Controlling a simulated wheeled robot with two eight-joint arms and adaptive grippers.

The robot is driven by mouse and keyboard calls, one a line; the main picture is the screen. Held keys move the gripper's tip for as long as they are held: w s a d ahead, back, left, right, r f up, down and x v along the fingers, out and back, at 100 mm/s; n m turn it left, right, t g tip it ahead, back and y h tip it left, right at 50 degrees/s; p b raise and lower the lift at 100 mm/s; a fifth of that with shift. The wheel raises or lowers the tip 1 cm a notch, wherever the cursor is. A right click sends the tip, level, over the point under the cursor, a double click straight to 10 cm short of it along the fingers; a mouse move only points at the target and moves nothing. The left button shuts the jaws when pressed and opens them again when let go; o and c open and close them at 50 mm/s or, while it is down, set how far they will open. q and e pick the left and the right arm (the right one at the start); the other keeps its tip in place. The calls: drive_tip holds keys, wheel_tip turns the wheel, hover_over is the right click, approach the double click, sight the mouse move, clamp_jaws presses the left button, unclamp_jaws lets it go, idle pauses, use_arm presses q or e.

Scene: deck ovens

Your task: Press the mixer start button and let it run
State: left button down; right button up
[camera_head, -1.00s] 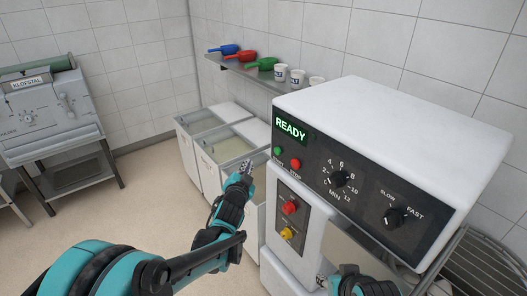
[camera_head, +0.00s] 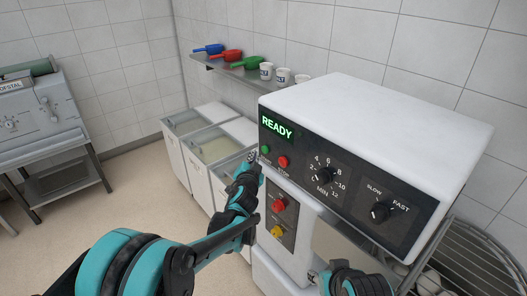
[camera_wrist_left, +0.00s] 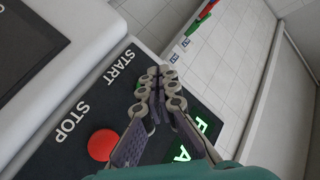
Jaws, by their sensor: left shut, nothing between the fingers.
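The mixer control panel (camera_head: 350,186) is black, and its display (camera_head: 277,127) reads READY in green. The green start button (camera_head: 265,149) sits below the display, with the red stop button (camera_head: 283,161) to its right. My left gripper (camera_head: 251,158) is shut and empty, its tip just left of and slightly below the start button in the head view. In the left wrist view the shut fingers (camera_wrist_left: 160,76) lie over the panel near the START label (camera_wrist_left: 118,68) and mostly hide the start button. The stop button (camera_wrist_left: 103,145) is clear there. Contact cannot be told. My right gripper (camera_head: 322,279) is partly visible.
Timer knob (camera_head: 323,174) and speed knob (camera_head: 380,211) are on the panel. Red (camera_head: 279,205) and yellow (camera_head: 277,231) buttons sit below. Open bins (camera_head: 202,138) stand behind my left gripper. A shelf (camera_head: 240,68) holds scoops and cups. A wire guard (camera_head: 465,255) is at right.

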use_arm(q)
drive_tip(key=shift+w+d, duration=0.3)
drive_tip(key=shift+d, duration=0.1)
drive_tip(key=shift+d, duration=0.1)
idle(1.2)
drive_tip(key=shift+w+d, duration=0.25)
drive_tip(key=shift+w+d, duration=0.25)
drive_tip(key=shift+d, duration=0.15)
idle(0.6)
drive_tip(key=shift+a, duration=0.15)
idle(0.3)
drive_tip(key=shift+s+a, duration=0.5)
drive_tip(key=shift+a, duration=0.1)
drive_tip(key=shift+s+a, duration=0.75)
drive_tip(key=shift+a, duration=0.3)
drive_tip(key=shift+s+a, duration=0.75)
drive_tip(key=shift+a, duration=0.25)
